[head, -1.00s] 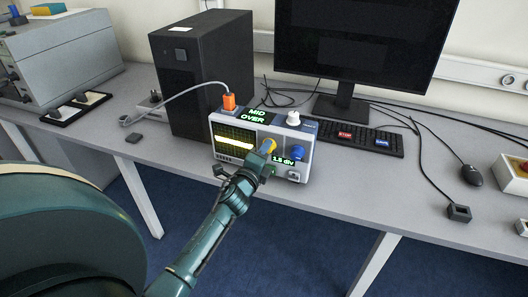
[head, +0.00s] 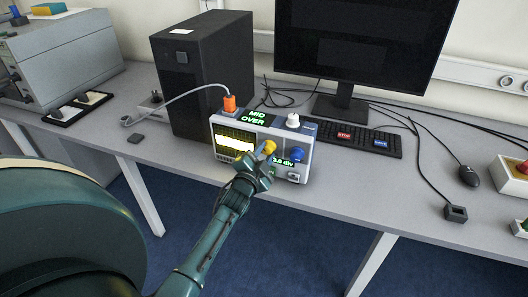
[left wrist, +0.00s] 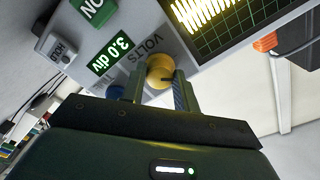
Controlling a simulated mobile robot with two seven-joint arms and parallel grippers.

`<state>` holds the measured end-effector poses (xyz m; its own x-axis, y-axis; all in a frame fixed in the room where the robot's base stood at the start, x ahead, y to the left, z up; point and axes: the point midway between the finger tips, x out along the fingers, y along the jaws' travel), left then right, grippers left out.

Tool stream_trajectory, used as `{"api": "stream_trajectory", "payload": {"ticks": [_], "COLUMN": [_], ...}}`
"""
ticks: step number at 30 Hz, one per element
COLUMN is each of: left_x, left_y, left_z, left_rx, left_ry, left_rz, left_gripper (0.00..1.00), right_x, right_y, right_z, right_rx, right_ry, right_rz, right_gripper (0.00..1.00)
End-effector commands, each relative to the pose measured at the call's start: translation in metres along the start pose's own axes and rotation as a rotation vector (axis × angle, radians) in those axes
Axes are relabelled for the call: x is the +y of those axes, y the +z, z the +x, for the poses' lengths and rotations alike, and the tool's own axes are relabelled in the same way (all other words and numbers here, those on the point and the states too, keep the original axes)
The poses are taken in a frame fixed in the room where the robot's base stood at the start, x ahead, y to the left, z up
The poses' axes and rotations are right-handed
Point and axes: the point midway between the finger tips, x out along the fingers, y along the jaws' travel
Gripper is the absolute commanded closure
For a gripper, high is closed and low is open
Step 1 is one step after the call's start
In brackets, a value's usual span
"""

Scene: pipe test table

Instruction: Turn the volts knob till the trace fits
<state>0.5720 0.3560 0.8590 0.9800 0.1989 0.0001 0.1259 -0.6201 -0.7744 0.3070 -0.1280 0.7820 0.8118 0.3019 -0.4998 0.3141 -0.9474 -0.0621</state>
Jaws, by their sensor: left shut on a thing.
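The oscilloscope (head: 303,135) stands on the bench, its front toward me. The yellow volts knob (head: 270,147) is on its front, also in the left wrist view (left wrist: 160,68) beside the word VOLTS. My left gripper (head: 261,158) is shut on this knob, a finger on either side of it in the left wrist view (left wrist: 158,88). The screen (head: 222,131) shows a thick, bright yellow trace (head: 236,144). The small display reads 3.0 div (left wrist: 110,54). A sign on top (head: 257,117) reads MID OVER. My right gripper is out of view.
A blue knob (head: 297,154) is right of the volts knob. A black computer case (head: 190,90) stands behind left, a keyboard (head: 350,138) behind right.

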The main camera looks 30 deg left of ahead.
Motion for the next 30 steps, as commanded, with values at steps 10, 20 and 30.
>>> {"api": "stream_trajectory", "payload": {"ticks": [10,20,30], "left_x": [-0.0006,0.0006,0.0014], "left_y": [-0.0009,-0.0006,-0.0002], "left_z": [-0.0001,-0.0002,-0.0002], "left_rx": [-0.001,-0.001,-0.001], "left_ry": [0.0,0.001,0.001], "left_rz": [-0.325,-0.567,-0.688], "left_gripper": [0.93,0.93,0.93], "right_x": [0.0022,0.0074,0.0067], "right_y": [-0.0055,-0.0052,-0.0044], "right_z": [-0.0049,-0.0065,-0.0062], "right_rx": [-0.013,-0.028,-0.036], "right_ry": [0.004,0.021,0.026], "right_rz": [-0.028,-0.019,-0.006], "right_gripper": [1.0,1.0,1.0]}}
